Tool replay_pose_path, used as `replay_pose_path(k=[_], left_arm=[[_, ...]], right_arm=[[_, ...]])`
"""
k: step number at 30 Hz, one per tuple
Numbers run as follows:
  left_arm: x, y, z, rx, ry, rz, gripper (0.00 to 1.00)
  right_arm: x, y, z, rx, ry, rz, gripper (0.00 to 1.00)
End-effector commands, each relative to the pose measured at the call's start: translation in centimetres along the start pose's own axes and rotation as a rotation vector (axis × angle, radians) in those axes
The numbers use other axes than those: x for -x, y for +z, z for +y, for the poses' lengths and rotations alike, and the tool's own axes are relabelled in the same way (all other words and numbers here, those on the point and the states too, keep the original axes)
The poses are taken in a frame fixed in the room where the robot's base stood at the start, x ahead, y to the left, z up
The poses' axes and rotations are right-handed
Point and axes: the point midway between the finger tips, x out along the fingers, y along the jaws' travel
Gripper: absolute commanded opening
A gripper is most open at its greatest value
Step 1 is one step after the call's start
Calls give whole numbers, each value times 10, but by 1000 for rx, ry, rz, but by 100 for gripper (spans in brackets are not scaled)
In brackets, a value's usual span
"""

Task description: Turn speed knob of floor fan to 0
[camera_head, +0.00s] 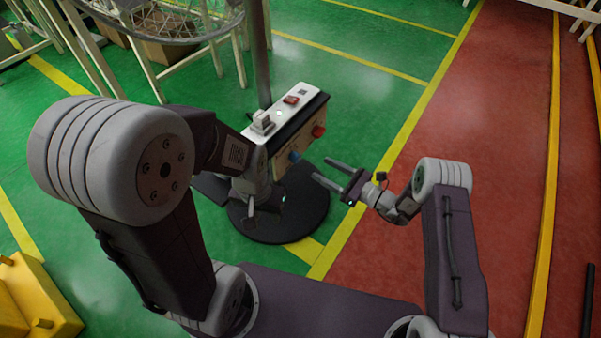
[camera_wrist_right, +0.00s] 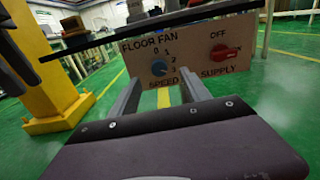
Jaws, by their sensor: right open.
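The floor fan's control box (camera_head: 292,135) stands on a pole over a round black base (camera_head: 300,225). Its front panel (camera_wrist_right: 195,85) carries a blue speed knob (camera_wrist_right: 159,67) with marks 0 to 3 around it and a red supply knob (camera_wrist_right: 225,52). The blue knob (camera_head: 294,157) and red knob (camera_head: 319,131) also show in the head view. I cannot tell the blue knob's setting. My right gripper (camera_head: 321,170) is open and empty, in front of and apart from the panel. In the wrist view its fingers (camera_wrist_right: 161,88) frame the blue knob from below.
A dark plate (camera_wrist_right: 100,45) overhangs the panel. The box top holds a red switch (camera_head: 291,100) and a grey block (camera_head: 262,121). The fan's wire cage (camera_head: 165,22) and pale racks stand behind. A yellow structure (camera_head: 35,295) is at lower left. Red floor at right is open.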

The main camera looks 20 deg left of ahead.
Motion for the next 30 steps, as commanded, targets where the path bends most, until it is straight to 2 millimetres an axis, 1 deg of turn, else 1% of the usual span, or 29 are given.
replay_pose_path(k=[1, 8, 11, 15, 18, 21, 25, 30], left_arm=[[-13, 1, 0, 0, 0, 1, 36], [-13, 1, 0, 0, 0, 1, 36], [-22, 2, 0, 0, 0, 1, 36], [-38, 4, -1, 0, 0, 1, 36], [-47, 5, -1, 0, 0, 1, 36], [-53, 5, -1, 0, 0, 1, 36], [-55, 6, -1, 0, 0, 1, 36], [-54, 5, -1, 0, 0, 1, 36]], right_arm=[[0, -17, 2, -7, 1, 2, 55], [-3, -15, 2, -5, 4, 4, 55], [-16, -17, 3, -3, 7, 3, 55], [-47, -19, 4, -1, 9, 2, 55], [-66, -19, 4, -2, 7, 2, 55], [-81, -18, 3, -2, 6, 2, 55], [-90, -15, 3, -5, 4, 3, 55], [-91, -14, 2, -5, 3, 4, 55]])
